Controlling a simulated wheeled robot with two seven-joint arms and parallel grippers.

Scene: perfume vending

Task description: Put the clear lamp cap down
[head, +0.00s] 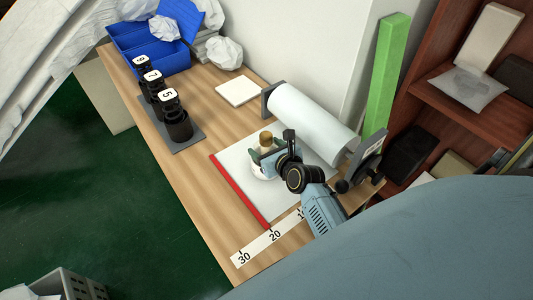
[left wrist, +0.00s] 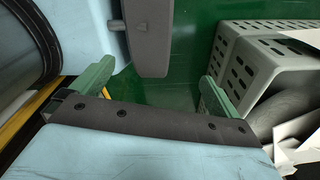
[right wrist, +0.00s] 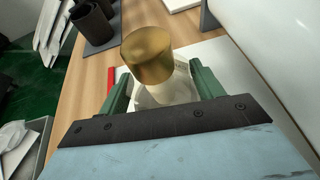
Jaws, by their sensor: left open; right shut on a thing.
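The clear lamp cap (head: 266,150) shows as a gold cylinder (right wrist: 148,56) above a cream neck and a clear, rounded part. It is upright over the white sheet; I cannot tell whether it touches anything below. My right gripper (head: 262,162) is shut on it, with one green finger on each side in the right wrist view (right wrist: 160,92). The fingers hide part of the clear portion. My left gripper (left wrist: 150,85) is open and empty over the green floor, away from the table.
A white sheet (head: 238,170) with a red edge strip (head: 236,188) lies on the wooden table. A white roll (head: 312,120) stands behind it. Black numbered containers (head: 178,122) stand on a grey mat at left. A white square (head: 238,91) and blue bin (head: 150,48) are farther back. Bare wood is at left.

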